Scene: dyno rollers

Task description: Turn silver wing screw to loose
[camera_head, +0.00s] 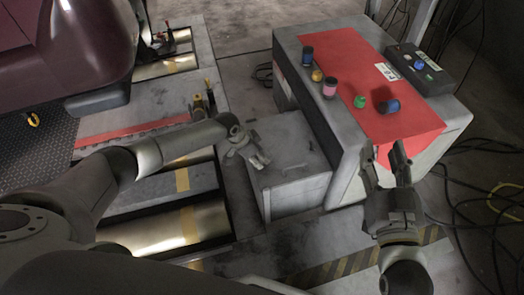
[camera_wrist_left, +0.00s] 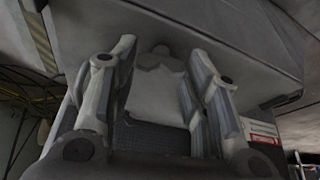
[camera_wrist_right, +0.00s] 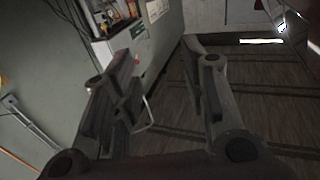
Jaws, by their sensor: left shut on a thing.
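My left gripper (camera_head: 247,148) is at the left edge of the grey box in the head view. In the left wrist view my left gripper (camera_wrist_left: 158,75) has its fingers on either side of a pale grey piece with a rounded, lobed top, which looks like the wing screw (camera_wrist_left: 157,92). It is shut on this piece. The screw cannot be made out in the head view, and its thread is hidden. My right gripper (camera_head: 388,168) is open and empty in front of the red-topped cabinet. The right wrist view shows its fingers (camera_wrist_right: 160,75) apart with nothing between.
The grey box (camera_head: 292,160) stands beside the red-topped cabinet (camera_head: 335,50), which carries several coloured caps and a black control box (camera_head: 425,70). Metal rollers (camera_head: 170,230) lie at left below a dark red vehicle (camera_head: 75,45). Cables (camera_head: 485,200) cover the floor at right.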

